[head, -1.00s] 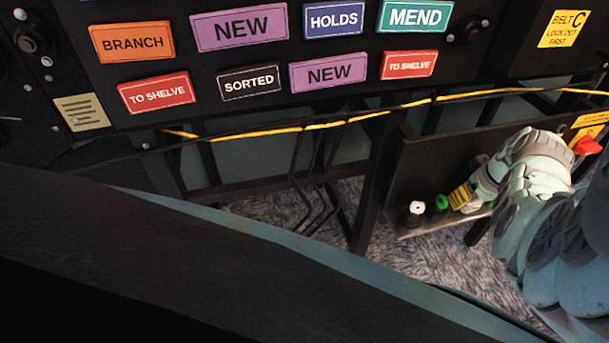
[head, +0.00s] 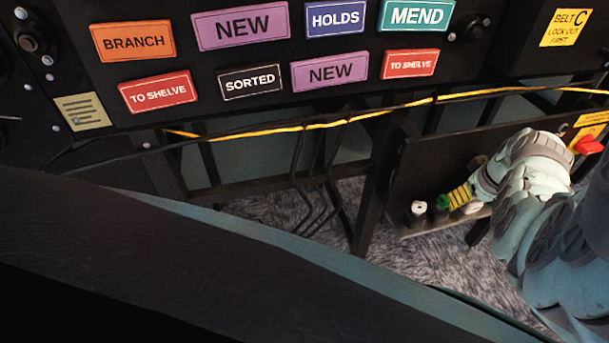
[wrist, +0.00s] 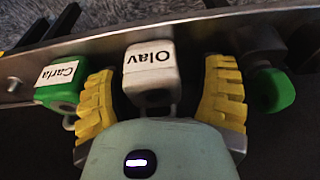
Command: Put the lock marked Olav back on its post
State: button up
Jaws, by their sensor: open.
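The lock marked Olav (wrist: 150,72) is a pale grey-white block with its name upside down in the wrist view. It sits by a metal ledge (wrist: 215,22), with part of its shackle showing toward my gripper. My gripper (wrist: 163,90) has its yellow ribbed fingers open, one on each side of the Olav lock. A gap shows at the right finger; contact at the left is hard to tell. In the head view the yellow fingers (head: 460,195) are low at the ledge. I cannot make out the Olav lock's post.
A green lock marked Carla (wrist: 60,84) is close outside the left finger. A green piece (wrist: 274,90) on a dark fitting is outside the right finger. A white-topped piece (head: 417,208) stands farther left on the ledge. A red knob (head: 588,145) is right of my wrist.

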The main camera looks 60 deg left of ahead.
jog(key=shift+w+d+r, duration=0.1)
jog(key=shift+w+r, duration=0.05)
jog(key=shift+v, duration=3.6)
